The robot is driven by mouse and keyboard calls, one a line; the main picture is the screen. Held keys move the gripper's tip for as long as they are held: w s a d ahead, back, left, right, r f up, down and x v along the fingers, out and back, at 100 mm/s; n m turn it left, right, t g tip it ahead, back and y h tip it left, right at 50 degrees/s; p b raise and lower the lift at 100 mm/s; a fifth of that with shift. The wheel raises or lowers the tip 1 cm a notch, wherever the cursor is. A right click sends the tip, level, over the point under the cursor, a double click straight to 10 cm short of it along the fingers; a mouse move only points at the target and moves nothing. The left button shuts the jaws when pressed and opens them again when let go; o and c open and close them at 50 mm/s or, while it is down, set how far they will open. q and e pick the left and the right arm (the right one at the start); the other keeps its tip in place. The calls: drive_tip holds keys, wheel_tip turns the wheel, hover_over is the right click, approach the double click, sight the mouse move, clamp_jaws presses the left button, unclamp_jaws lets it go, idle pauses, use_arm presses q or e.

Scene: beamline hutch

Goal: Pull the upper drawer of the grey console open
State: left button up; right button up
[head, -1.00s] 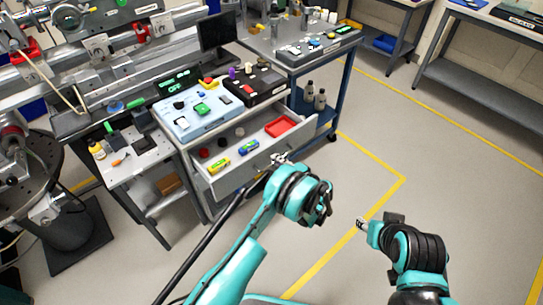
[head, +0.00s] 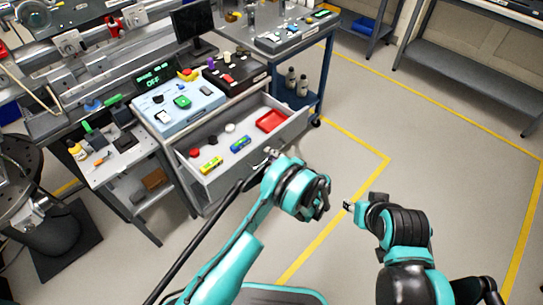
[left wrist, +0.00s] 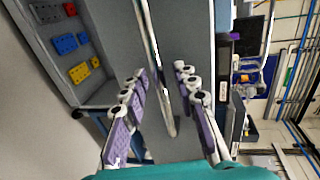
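The upper drawer (head: 258,161) of the grey console (head: 160,143) stands well out, its inside showing from above. My left gripper (head: 271,153) is at the handle on the drawer's front. In the left wrist view, a slim bar, seemingly the handle (left wrist: 164,100), runs between the two purple-padded fingers of this gripper (left wrist: 161,75). A gap shows on both sides of the bar, so the fingers look open around it. My right gripper (head: 348,206) is over bare floor, away from the console; its fingers are too small to read.
A light-blue control box (head: 180,106) stands on the console. A side table (head: 110,165) is at left. Floor in front and right is free.

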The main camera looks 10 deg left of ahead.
use_arm(q)
drive_tip(key=v, duration=0.7)
drive_tip(key=shift+s+d, duration=0.2)
idle(0.5)
drive_tip(key=s+a+r+n+g+h, duration=0.1)
drive_tip(key=s+a+r+g+h, duration=0.15)
drive_tip(key=a+r, duration=0.5)
drive_tip(key=s+a+r+n+g+h, duration=0.1)
drive_tip(key=a+r+h, duration=0.3)
drive_tip(key=r, duration=0.6)
drive_tip(key=s+a+r+n+h, duration=0.2)
drive_tip(key=s, duration=0.9)
drive_tip(key=s+a+r+n+t+h, duration=0.1)
drive_tip(key=s+a+r+n+h, duration=0.1)
drive_tip(key=s, duration=1)
drive_tip(key=shift+r+n+h, duration=0.5)
drive_tip(key=shift+n+h, duration=0.3)
drive_tip(key=shift+h, duration=0.05)
